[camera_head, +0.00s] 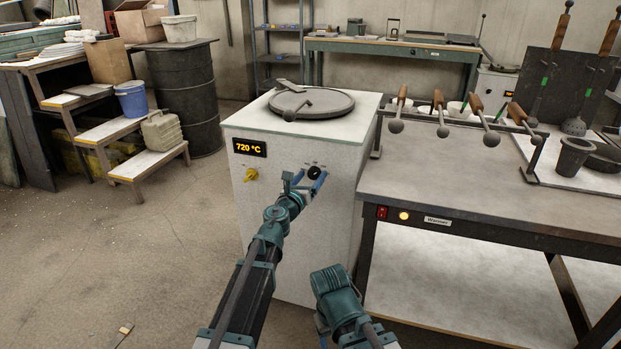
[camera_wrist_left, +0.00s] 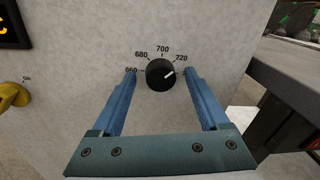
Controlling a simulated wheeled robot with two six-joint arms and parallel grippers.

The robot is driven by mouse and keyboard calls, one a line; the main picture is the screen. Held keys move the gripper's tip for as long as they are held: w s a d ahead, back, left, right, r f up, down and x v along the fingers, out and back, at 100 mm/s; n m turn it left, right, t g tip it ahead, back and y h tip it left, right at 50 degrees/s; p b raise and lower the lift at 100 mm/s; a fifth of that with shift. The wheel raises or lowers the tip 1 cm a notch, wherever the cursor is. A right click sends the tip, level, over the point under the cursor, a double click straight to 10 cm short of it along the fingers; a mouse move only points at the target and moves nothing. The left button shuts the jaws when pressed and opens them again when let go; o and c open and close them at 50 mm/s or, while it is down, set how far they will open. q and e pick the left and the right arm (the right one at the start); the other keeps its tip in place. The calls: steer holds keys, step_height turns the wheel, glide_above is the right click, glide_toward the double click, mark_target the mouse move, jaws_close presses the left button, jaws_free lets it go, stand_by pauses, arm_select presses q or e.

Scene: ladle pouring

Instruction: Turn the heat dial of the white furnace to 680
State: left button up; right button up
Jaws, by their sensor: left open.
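The white furnace (camera_head: 290,240) stands in the middle of the head view, with a round grey lid (camera_head: 325,104) on top. Its display (camera_head: 249,147) reads 720 °C in orange. The black heat dial (camera_head: 314,172) is on its front face; it also shows in the left wrist view (camera_wrist_left: 159,75). Marks 660, 680, 700 and 720 arc around the dial, and its white pointer is turned to the upper right, toward 720. My left gripper (camera_wrist_left: 160,74) is open, with one blue finger on each side of the dial. Contact cannot be told. My right arm shows at bottom centre; its fingers cannot be made out.
A yellow knob (camera_head: 250,175) sits left of the dial, below the display. To the right is a workbench (camera_head: 450,170) with a rack of wooden-handled ladles (camera_head: 480,113). Wooden steps (camera_head: 147,161) stand at the left. The floor left of the furnace is mostly clear.

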arm_select(q)
jaws_close()
stand_by(0.4)
steer(key=n, duration=0.4)
steer(key=shift+n+b, duration=0.3)
steer(key=shift+b, duration=0.05)
steer(key=n, duration=0.4)
steer(key=shift+f+n+t+b, duration=0.1)
steer(key=shift+n+t+b, duration=0.2)
steer(key=shift+n+t, duration=0.1)
steer(key=n, duration=0.4)
steer(key=shift+n+y, duration=0.3)
steer(key=shift+y, duration=0.1)
steer(key=shift+f+n, duration=0.1)
steer(key=shift+n, duration=2.1)
